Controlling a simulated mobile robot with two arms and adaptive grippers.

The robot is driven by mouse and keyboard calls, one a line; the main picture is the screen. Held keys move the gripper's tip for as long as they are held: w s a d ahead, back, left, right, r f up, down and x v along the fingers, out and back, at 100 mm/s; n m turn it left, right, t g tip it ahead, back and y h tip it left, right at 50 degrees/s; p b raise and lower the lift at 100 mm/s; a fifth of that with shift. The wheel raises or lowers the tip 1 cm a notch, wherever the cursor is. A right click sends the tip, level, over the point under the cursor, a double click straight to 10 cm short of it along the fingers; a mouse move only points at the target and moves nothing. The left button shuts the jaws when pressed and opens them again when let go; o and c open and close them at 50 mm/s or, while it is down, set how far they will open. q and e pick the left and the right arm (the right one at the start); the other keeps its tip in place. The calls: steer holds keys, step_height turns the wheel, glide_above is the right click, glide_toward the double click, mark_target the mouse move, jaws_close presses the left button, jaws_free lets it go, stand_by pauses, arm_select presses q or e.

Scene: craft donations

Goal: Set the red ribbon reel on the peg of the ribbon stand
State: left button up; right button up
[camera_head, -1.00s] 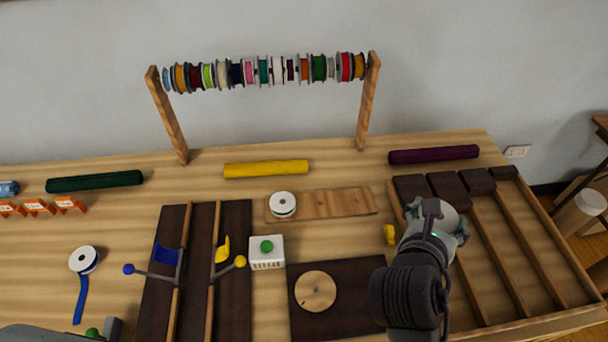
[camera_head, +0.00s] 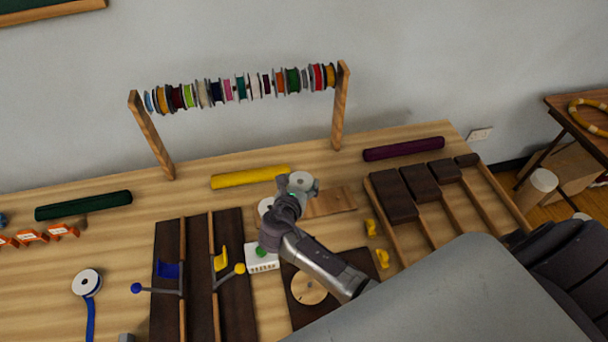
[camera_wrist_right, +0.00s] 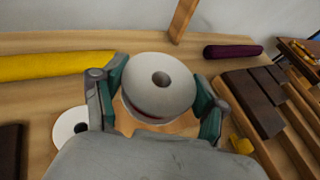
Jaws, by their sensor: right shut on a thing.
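My right gripper (camera_head: 298,184) is shut on a reel (camera_wrist_right: 160,82) with white flanges and a centre hole. A thin red band shows under its upper flange in the right wrist view, so it looks like the red ribbon reel. It is held with its flat face up, above the wooden board (camera_head: 332,201). Another white reel (camera_wrist_right: 72,128) sits at the board's left end, partly hidden by the gripper in the head view. A round wooden disc (camera_head: 309,288) with a small centre mark lies on a dark mat. I cannot tell which piece is the ribbon stand; no peg shows clearly. My left gripper is out of view.
A rack of coloured spools (camera_head: 240,89) stands at the back. Yellow (camera_head: 250,177) and purple (camera_head: 403,149) rolls lie before it. A white box with a green button (camera_head: 262,263) is left of the disc. A slatted tray (camera_head: 370,190) lies right. A blue ribbon reel (camera_head: 87,283) lies left.

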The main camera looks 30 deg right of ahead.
steer(key=shift+w+d+f, duration=0.25)
steer(key=shift+d+f, duration=0.5)
steer(key=shift+d, duration=0.05)
steer(key=shift+d+f+g, duration=0.1)
steer(key=shift+f+g, duration=0.15)
steer(key=shift+g, duration=0.05)
steer(key=shift+f+b, duration=0.5)
steer(key=shift+f, duration=0.1)
step_height(320, 180, down, 6)
steer(key=b, duration=0.6)
steer(key=shift+r+b, duration=0.15)
steer(key=shift+b, duration=0.2)
steer(key=shift+f, duration=0.7)
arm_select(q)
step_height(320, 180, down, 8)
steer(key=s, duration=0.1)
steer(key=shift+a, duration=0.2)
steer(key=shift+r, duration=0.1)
arm_select(e)
steer(key=o, duration=1.1)
